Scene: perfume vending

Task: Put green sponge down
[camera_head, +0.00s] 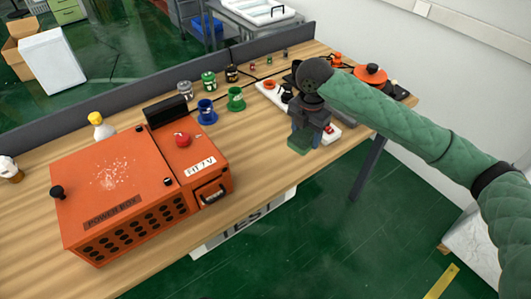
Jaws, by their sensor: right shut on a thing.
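My right gripper (309,131) reaches in from the right, its fingers pointing down near the front edge of the wooden table (120,160). It is shut on the green sponge (299,145), which shows as a small dark green block below the fingers. I cannot tell whether the sponge touches the table. My left gripper is not in view.
An orange powered box (110,185) stands on the left of the table. A white tray (272,96) and an orange-lidded pot (371,74) stand at the right.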

